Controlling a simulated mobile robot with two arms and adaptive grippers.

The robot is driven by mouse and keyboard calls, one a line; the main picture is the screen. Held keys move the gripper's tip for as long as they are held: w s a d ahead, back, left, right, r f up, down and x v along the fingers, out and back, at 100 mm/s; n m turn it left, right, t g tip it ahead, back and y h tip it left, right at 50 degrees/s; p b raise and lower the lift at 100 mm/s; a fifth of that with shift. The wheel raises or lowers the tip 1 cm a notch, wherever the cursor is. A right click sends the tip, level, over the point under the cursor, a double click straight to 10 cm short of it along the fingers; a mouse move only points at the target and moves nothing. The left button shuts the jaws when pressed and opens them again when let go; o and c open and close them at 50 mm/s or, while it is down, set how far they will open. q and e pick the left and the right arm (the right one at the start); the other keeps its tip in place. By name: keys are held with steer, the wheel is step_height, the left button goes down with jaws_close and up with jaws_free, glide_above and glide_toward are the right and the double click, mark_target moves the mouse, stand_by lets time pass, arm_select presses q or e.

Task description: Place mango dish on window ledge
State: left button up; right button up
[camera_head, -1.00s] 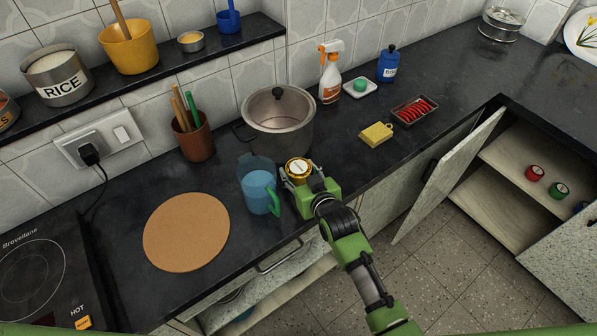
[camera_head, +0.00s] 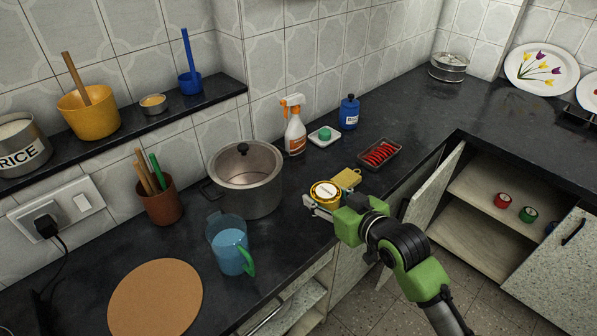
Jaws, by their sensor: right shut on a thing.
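A small round container (camera_head: 326,193) with a yellow rim and a white label on top sits in my right gripper (camera_head: 322,203); it may be the mango dish, but I cannot read the label. The gripper is shut on it above the counter's front edge, right of the pot and just in front of the yellow sponge (camera_head: 346,178), which it partly hides. My left gripper is not in view. No window shows. A dark ledge (camera_head: 200,103) runs along the wall at upper left. It bears a small steel bowl with yellowish contents (camera_head: 153,103).
The ledge also holds a rice tin (camera_head: 20,150), a yellow pot (camera_head: 88,115) and a blue cup (camera_head: 190,83). A steel pot (camera_head: 245,185), blue jug (camera_head: 230,248), utensil holder (camera_head: 162,204) and spray bottle (camera_head: 295,135) stand on the counter. A cupboard door (camera_head: 432,195) hangs open.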

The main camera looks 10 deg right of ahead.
mark_target(338, 206)
steer(key=shift+n+y, duration=0.4)
steer(key=s+d, duration=0.1)
steer(key=s+d+f, duration=0.1)
steer(key=s+d, duration=0.1)
steer(key=s+d+r+n+g+y, duration=0.1)
steer(key=s+r+n+g+y, duration=0.1)
steer(key=s, duration=0.5)
steer(key=s+d+r+n+g+y, duration=0.1)
steer(key=s+r+n+g+y, duration=0.1)
steer(key=s+r, duration=0.4)
steer(key=shift+s+d+n+g+y, duration=0.3)
steer(key=shift+s+n+y, duration=0.35)
steer(key=shift+n, duration=0.35)
steer(key=shift+r, duration=0.1)
